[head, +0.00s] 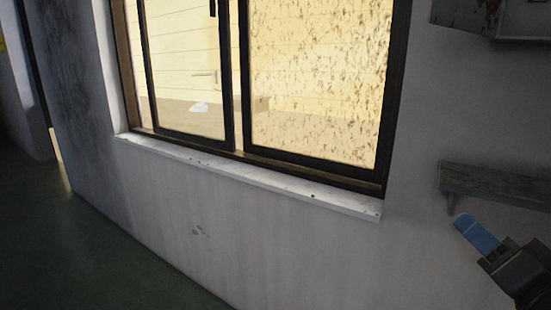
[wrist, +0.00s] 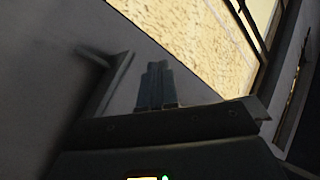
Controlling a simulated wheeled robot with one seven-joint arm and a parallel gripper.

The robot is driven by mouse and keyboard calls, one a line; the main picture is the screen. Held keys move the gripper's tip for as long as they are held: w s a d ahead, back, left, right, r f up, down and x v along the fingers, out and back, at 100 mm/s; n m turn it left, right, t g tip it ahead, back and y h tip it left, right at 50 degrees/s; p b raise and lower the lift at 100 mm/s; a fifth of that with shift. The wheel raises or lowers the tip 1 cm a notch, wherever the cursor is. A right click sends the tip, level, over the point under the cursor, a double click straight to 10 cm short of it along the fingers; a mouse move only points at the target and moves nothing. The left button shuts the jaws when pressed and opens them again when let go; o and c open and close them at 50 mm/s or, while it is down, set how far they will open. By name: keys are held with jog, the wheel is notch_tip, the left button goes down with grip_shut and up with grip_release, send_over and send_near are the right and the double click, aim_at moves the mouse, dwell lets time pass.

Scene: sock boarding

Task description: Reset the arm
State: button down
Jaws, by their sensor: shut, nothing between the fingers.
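My gripper (head: 479,232) shows at the lower right of the head view, with blue fingers pointing up and left toward the wall. In the wrist view my gripper (wrist: 157,68) has its two fingers together, shut and empty. No sock or sock board is in view.
A dark-framed window (head: 240,85) with a white sill (head: 250,178) is set in the grey wall (head: 290,245). A small grey shelf (head: 495,183) is on the wall just above my gripper in the picture. A box-like fixture (head: 495,17) is at the upper right. Green floor (head: 70,255) is clear at lower left.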

jog(key=s+a+f+g+h, duration=0.1)
jog(key=s+a+f+g, duration=0.15)
jog(key=s+f, duration=0.6)
jog(key=s+a+f+g+h, duration=0.15)
jog(key=s+a+f, duration=0.25)
jog(key=s+f, duration=0.4)
jog(key=s+a+n, duration=0.1)
jog(key=s+n, duration=0.2)
jog(key=s, duration=0.7)
jog(key=s+a+n+y, duration=0.1)
jog(key=s+a+n, duration=0.1)
jog(key=s, duration=0.8)
jog(key=shift+a+r+n+g, duration=0.2)
jog(key=shift+n+g, duration=0.1)
jog(key=shift+n, duration=0.5)
